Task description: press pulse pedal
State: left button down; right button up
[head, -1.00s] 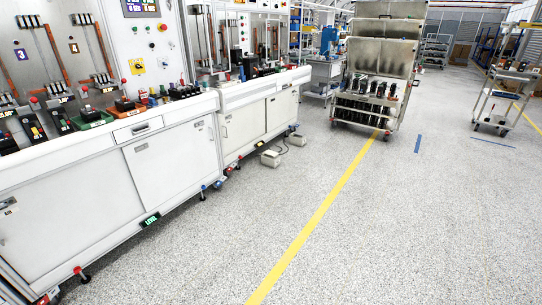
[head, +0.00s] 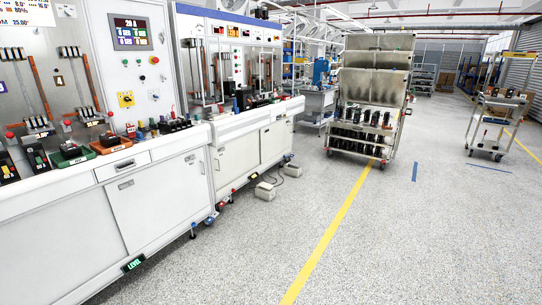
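Two small grey-beige boxes stand on the floor in front of the second white test bench, and they look like pedals. The nearer pedal box (head: 265,191) is just off the bench's front foot. The farther pedal box (head: 292,171) is behind it to the right, with a dark cable beside it on the floor. I cannot tell from their look which one is the pulse pedal. Neither of my grippers shows in the head view.
The white test benches (head: 160,205) line the left side, with feet sticking out below. A cart with dark breakers (head: 362,130) stands beyond the pedals. Another cart (head: 493,120) is at the far right. The speckled floor around the yellow line (head: 330,235) is clear.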

aim_at(263, 185)
jog(key=i, duration=5.8)
jog(key=u, duration=0.25)
